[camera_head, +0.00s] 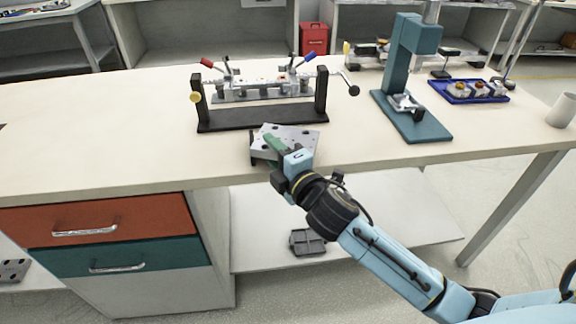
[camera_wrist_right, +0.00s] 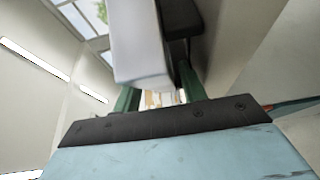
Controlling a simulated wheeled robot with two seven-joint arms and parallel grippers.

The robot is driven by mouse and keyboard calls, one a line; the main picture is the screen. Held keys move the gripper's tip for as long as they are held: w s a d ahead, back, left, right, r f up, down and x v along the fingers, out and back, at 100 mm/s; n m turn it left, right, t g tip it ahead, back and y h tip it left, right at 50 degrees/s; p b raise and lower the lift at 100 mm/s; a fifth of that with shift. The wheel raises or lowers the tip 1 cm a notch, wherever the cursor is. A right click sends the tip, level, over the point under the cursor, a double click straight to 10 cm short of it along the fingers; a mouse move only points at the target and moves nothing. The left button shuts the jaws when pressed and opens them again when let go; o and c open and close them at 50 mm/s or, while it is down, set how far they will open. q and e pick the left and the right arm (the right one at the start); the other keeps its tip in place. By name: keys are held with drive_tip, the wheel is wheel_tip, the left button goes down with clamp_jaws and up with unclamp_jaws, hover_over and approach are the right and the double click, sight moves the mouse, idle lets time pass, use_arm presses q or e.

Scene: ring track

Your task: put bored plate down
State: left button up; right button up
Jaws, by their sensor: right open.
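The bored plate (camera_head: 300,134), a pale grey metal plate with several holes, is at the front edge of the bench (camera_head: 150,145), before the black fixture frame. My right gripper (camera_head: 274,145) is at the plate's near left side, its green finger over it. The gripper is open. In the right wrist view, a pale grey block-like piece (camera_wrist_right: 141,45), probably the plate, is between or just beyond the green fingers (camera_wrist_right: 160,97). The plate's underside is hidden, so I cannot tell whether it rests fully on the bench. My left gripper is not in view.
The black fixture frame (camera_head: 262,116) with red and blue handles stands behind the plate. A teal press (camera_head: 412,125), a blue tray (camera_head: 462,98) and a white cup (camera_head: 562,110) are to the right. The bench's left part is clear. A grey part (camera_head: 308,242) lies on the lower shelf.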

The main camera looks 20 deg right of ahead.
drive_tip(key=s+d+p, duration=0.1)
drive_tip(key=s+d, duration=0.1)
drive_tip(key=s, duration=1)
drive_tip(key=s+d+f+m+g+h, duration=0.1)
drive_tip(key=d+f+m+g, duration=0.15)
drive_tip(key=f, duration=0.35)
drive_tip(key=s+d+f+m+g+h, duration=0.1)
drive_tip(key=f+m+g+h, duration=0.1)
drive_tip(key=f+m, duration=0.35)
drive_tip(key=s+d+f+m+g+h, duration=0.1)
drive_tip(key=s+d+f+m+g, duration=0.15)
drive_tip(key=f, duration=0.45)
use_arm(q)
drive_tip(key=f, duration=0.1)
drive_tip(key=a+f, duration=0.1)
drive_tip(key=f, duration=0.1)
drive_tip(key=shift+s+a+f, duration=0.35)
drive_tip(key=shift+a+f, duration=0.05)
use_arm(e)
drive_tip(key=s+f+m+g, duration=0.7)
drive_tip(key=s+f, duration=0.5)
drive_tip(key=f, duration=0.2)
drive_tip(key=shift+s+a+f+g+y, duration=0.25)
drive_tip(key=shift+g+y, duration=0.05)
drive_tip(key=shift+g, duration=0.2)
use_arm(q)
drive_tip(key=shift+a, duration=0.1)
